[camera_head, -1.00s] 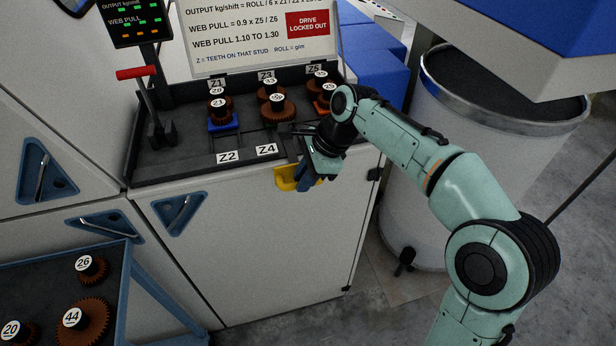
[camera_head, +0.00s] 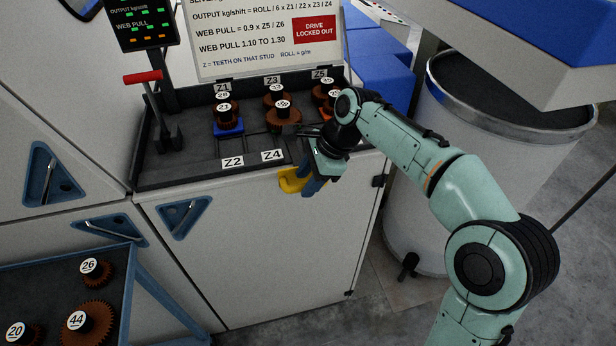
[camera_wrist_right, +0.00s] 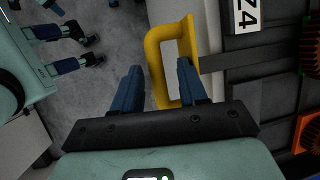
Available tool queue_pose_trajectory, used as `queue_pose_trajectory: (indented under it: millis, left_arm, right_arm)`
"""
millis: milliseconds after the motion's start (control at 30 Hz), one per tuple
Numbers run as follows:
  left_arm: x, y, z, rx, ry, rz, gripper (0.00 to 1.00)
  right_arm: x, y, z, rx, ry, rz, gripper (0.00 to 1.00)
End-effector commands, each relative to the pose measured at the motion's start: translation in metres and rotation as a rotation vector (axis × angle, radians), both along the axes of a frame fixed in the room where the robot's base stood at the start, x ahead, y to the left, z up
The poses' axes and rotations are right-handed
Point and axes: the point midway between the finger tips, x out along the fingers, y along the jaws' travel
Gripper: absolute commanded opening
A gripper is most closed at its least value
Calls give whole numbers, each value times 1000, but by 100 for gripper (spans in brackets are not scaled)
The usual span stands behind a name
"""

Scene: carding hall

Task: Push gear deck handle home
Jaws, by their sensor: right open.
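The gear deck (camera_head: 200,175) is a dark tray on the cabinet top, with gears on studs and labels such as Z2 and Z4. Its yellow handle (camera_head: 290,181) juts out at the front edge, right of the Z4 label. My right gripper (camera_head: 312,184) is at the handle, pointing down, and partly covers it. In the right wrist view the handle (camera_wrist_right: 156,70) is a yellow loop, with one bar between the open blue fingers of my right gripper (camera_wrist_right: 160,80). I cannot tell whether a finger touches it.
A lever with a red grip (camera_head: 142,76) stands at the deck's left. A sign board (camera_head: 262,38) reading "DRIVE LOCKED OUT" stands behind. A large can (camera_head: 440,170) is at the right. A gear cart (camera_head: 55,285) is at lower left.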

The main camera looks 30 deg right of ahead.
Motion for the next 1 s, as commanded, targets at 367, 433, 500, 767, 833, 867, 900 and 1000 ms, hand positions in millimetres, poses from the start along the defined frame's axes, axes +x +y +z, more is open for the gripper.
queue_pose_trajectory:
  millis: [367, 433, 500, 767, 833, 867, 900, 1000]
  left_arm:
    - [17, 0, 20, 0, -20, 0, 43]
    - [22, 0, 24, 0, -25, 0, 43]
    - [26, 0, 28, 0, -29, 0, 43]
    - [34, 0, 35, 0, -39, 0, 43]
    - [34, 0, 35, 0, -39, 0, 43]
    - [34, 0, 35, 0, -39, 0, 43]
    - [34, 0, 35, 0, -39, 0, 43]
    - [34, 0, 35, 0, -38, 0, 43]
  right_arm:
    - [-17, -25, 71, -1, -13, -5, 44]
    - [-21, -30, 85, -1, -13, -5, 44]
    - [-25, -34, 97, -1, -12, -4, 44]
    - [-34, -43, 121, -1, -10, -3, 44]
    - [-35, -44, 122, -2, -9, -2, 44]
    - [-35, -44, 122, -2, -9, -2, 44]
    - [-35, -44, 122, -2, -8, -2, 44]
    - [-35, -44, 122, -1, -7, -3, 44]
